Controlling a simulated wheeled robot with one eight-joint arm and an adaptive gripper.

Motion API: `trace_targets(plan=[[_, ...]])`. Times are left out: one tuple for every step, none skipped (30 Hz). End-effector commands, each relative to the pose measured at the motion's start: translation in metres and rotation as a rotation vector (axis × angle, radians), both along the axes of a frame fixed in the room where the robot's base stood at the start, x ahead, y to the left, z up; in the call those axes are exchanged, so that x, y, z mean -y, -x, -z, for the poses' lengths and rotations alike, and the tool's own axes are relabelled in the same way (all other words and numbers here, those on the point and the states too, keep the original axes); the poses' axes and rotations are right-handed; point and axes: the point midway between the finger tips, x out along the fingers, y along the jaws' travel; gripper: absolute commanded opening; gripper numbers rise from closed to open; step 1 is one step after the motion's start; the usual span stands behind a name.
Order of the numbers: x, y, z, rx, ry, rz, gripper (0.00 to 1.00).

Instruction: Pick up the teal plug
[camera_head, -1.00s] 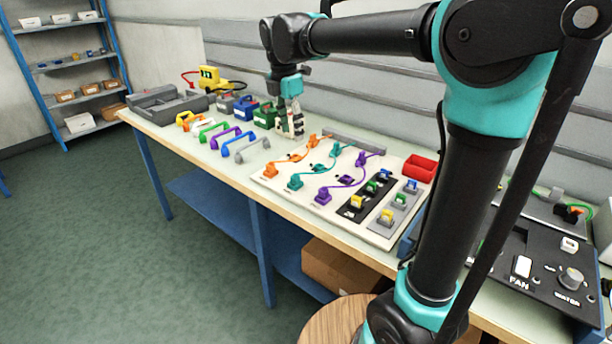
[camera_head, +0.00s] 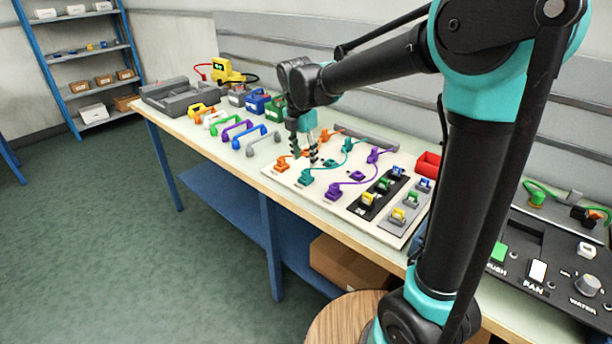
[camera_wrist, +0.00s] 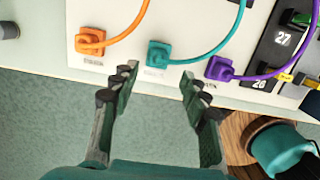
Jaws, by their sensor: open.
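The teal plug (camera_wrist: 158,54) sits on the white board (camera_wrist: 190,15) in the wrist view, between an orange plug (camera_wrist: 89,40) and a purple plug (camera_wrist: 219,68). A teal cable runs up from it. In the head view, the teal plug (camera_head: 306,177) is at the board's front edge. My gripper (camera_wrist: 157,82) is open and empty. In the wrist view its two fingers appear just below the teal plug, one to either side. In the head view my gripper (camera_head: 305,156) is above the board's left part, behind the plug; its exact height is unclear.
Coloured handles (camera_head: 238,132) stand left of the board. A wooden round top (camera_wrist: 238,130) shows below right in the wrist view. Bare table lies along the front edge.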

Motion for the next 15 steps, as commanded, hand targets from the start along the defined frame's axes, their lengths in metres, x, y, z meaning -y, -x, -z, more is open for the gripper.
trace_targets(plan=[[0.0,0.0,0.002,0.0,0.0,0.0,0.46],[0.0,-0.001,0.003,0.0,0.0,0.0,0.46],[0.0,-0.001,0.005,0.0,0.0,0.0,0.46],[0.0,-0.002,0.008,0.0,0.0,0.0,0.46],[0.001,-0.003,0.011,0.0,0.0,0.0,0.46],[0.001,-0.004,0.016,0.0,0.0,0.0,0.46],[0.001,-0.005,0.02,0.0,0.0,0.0,0.46],[0.001,-0.006,0.025,0.0,0.0,0.0,0.46],[0.002,-0.007,0.031,0.0,0.0,0.0,0.46],[0.002,-0.008,0.035,0.0,0.0,0.0,0.46],[0.002,-0.008,0.039,0.001,-0.001,-0.001,0.46],[0.003,-0.009,0.044,0.001,-0.001,-0.001,0.46],[0.003,-0.009,0.047,0.0,-0.002,-0.001,0.46],[0.003,-0.009,0.049,0.0,-0.002,-0.001,0.46],[0.003,-0.009,0.052,0.0,-0.002,-0.001,0.46]])
